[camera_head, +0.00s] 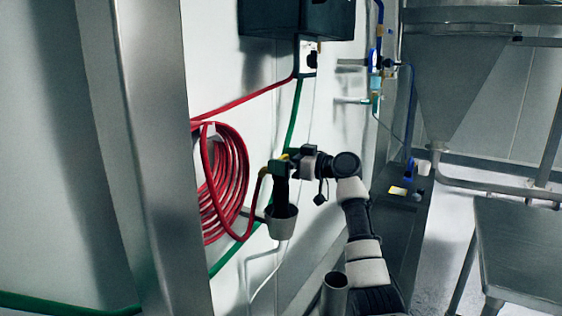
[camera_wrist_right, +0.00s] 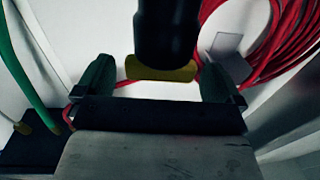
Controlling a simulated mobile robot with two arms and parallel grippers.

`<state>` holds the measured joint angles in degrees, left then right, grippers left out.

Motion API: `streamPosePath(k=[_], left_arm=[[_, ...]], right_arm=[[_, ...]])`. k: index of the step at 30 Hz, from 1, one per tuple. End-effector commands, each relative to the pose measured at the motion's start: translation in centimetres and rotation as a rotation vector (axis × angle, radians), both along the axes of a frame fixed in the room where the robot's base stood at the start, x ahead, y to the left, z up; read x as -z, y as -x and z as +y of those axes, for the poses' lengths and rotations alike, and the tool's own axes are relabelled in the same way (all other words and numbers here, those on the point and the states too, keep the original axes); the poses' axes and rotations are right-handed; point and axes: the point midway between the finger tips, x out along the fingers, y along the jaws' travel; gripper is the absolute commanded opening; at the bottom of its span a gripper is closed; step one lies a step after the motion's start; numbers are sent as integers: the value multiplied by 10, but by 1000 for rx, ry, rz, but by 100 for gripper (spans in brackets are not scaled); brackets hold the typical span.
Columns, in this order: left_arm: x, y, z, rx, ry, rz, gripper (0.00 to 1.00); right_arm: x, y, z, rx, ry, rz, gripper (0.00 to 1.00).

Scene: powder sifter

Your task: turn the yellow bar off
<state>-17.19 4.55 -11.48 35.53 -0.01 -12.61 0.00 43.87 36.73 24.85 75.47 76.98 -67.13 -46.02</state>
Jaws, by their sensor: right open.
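The yellow bar (camera_wrist_right: 160,70) shows in the right wrist view as a short yellow piece at the end of a black cylindrical part (camera_wrist_right: 168,28). My right gripper (camera_wrist_right: 155,78) is open, with one green finger on each side of the bar and visible gaps between. I cannot tell the depth between bar and fingers. In the head view my right gripper (camera_head: 283,163) is at the wall, above a black part and a grey cup (camera_head: 282,222). Only a small bit of yellow shows there, mostly hidden by the gripper. My left gripper is not in view.
A coiled red hose (camera_head: 232,180) hangs on the wall close left of my right gripper. A green hose (camera_head: 293,115) runs behind it. A dark box (camera_head: 295,18) is above. A metal hopper (camera_head: 455,75) and a steel table (camera_head: 520,245) stand at the right.

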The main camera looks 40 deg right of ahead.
Motion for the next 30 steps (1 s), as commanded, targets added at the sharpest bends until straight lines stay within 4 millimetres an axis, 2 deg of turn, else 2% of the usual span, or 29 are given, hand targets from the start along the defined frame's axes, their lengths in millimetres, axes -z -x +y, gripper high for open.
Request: streamPosePath(k=[9, 15, 30], left_arm=[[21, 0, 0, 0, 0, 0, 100], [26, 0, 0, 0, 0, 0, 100], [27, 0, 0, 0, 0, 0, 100]], right_arm=[[3, 60, -24, 4, 5, 0, 98], [2, 83, -33, 2, 3, 0, 98], [0, 89, -35, 0, 2, -1, 98]])
